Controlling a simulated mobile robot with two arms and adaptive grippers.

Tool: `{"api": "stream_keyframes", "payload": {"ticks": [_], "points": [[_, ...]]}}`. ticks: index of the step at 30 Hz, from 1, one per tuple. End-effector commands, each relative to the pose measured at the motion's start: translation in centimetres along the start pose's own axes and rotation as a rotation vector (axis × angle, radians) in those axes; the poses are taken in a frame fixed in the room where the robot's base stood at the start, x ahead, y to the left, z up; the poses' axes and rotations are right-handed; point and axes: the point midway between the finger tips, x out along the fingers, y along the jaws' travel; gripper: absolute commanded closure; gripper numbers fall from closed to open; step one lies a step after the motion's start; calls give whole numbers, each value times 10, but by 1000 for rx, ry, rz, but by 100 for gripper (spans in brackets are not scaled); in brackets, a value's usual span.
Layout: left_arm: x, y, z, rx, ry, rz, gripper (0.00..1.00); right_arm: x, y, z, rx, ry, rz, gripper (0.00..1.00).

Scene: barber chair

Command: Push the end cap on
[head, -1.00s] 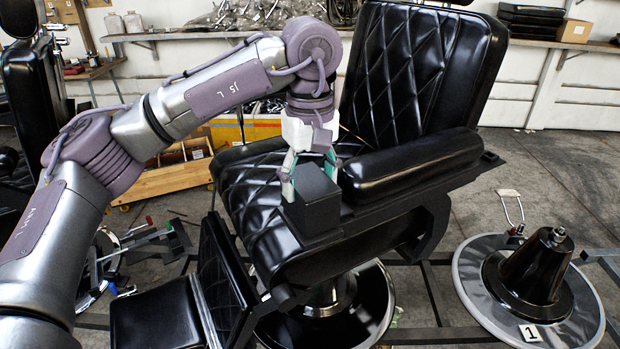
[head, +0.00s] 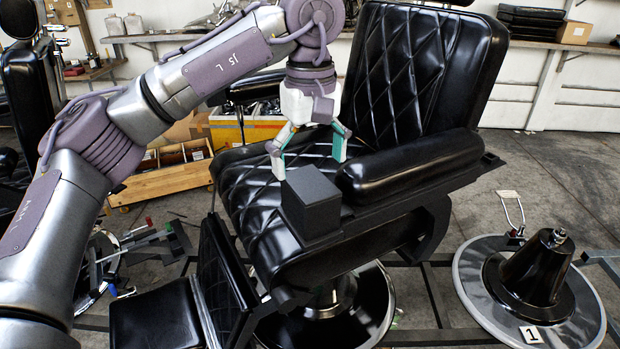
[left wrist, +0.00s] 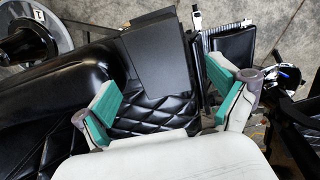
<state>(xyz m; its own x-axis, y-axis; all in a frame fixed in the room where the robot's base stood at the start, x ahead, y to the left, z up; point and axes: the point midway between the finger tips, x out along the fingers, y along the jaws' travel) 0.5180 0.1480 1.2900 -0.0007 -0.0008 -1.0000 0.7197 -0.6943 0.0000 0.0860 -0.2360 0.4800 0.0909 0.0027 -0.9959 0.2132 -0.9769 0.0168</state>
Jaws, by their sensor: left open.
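The end cap appears to be the black box-shaped block (head: 311,203) at the front end of the chair's near armrest (head: 415,168). It sits upright on the dark rail under the armrest, close against the pad's front; whether they touch I cannot tell. It also shows in the left wrist view (left wrist: 160,52), beside the armrest pad (left wrist: 60,85). My left gripper (head: 309,166) is open and empty just above and behind the cap, fingers spread wide and pointing down. Its teal-padded fingers show in the left wrist view (left wrist: 163,85). My right gripper is not in view.
The quilted black barber chair (head: 415,75) fills the middle, with its footrest (head: 155,318) at the front left. A round base with a black cone (head: 535,270) stands on the right. A wooden crate (head: 165,180) and a tool-strewn floor lie behind left.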

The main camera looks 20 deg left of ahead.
Motion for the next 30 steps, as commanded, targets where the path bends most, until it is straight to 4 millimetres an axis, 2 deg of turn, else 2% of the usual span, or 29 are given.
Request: {"api": "stream_keyframes", "payload": {"ticks": [1,6,12,30], "points": [[-14,0,0,-3,5,5,4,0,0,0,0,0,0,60],[-49,0,0,-3,5,4,4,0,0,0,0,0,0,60],[-72,0,0,-1,2,2,4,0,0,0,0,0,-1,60],[-77,0,0,0,1,1,4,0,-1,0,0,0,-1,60]]}}
